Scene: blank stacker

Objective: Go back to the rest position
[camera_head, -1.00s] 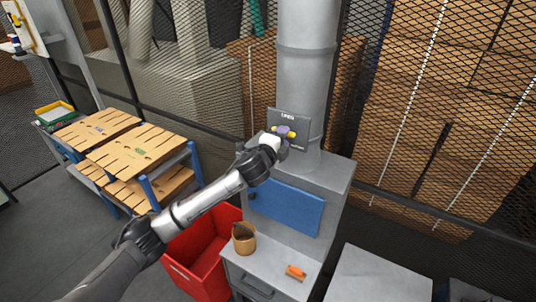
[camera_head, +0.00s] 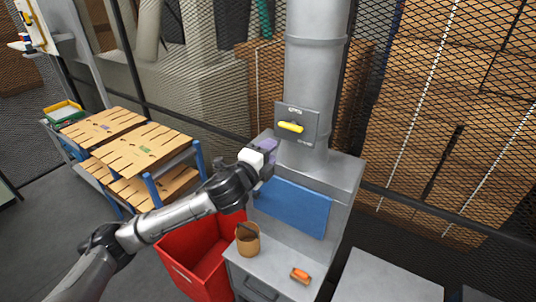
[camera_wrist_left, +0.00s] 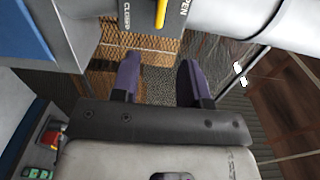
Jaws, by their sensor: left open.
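My left gripper (camera_head: 268,150) is in front of the grey machine's duct, a little below and left of the yellow handle (camera_head: 290,127). The handle sits on a dark grey plate (camera_head: 311,122) on the duct and is apart from the gripper. In the left wrist view the two purple fingers (camera_wrist_left: 160,78) are spread with nothing between them. The yellow handle also shows at the top of that view (camera_wrist_left: 161,12), next to the words CLOSED and OPEN. In the head view the handle lies nearly level. My right gripper is not in view.
The machine has a blue panel (camera_head: 293,207). A brown cup (camera_head: 248,241) and an orange-handled brush (camera_head: 300,275) stand on its lower shelf. A red bin (camera_head: 190,268) is below my left arm. Mesh fencing runs behind.

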